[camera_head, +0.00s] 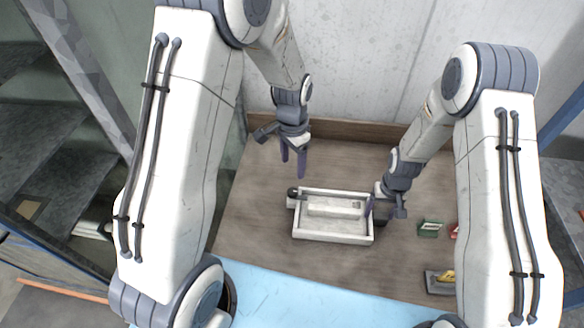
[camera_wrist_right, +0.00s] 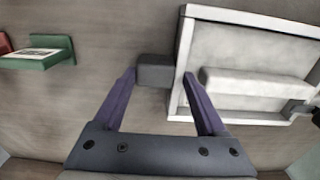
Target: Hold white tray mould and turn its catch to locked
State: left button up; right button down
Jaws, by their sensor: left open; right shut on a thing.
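The white tray mould (camera_head: 333,238) lies on the brown bench, a rectangular frame with a pale raised block inside; it also shows in the right wrist view (camera_wrist_right: 182,75). A dark catch knob (camera_head: 292,191) sits at its back left corner; whether it is locked I cannot tell. My right gripper (camera_head: 384,207) is at the mould's right side, its fingers around the dark grey grip block (camera_wrist_right: 157,70) there; it also shows in the right wrist view (camera_wrist_right: 162,90). My left gripper (camera_head: 293,166) is open and empty, above and behind the catch, apart from it.
A green holder (camera_head: 430,228) and a red one (camera_head: 454,231) stand right of the mould. A dark tray with a yellow item (camera_head: 440,282) lies at the front right. A light blue surface (camera_head: 300,298) lies in front. The bench left of the mould is clear.

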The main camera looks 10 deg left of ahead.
grip_release()
jog(key=shift+r, duration=0.1)
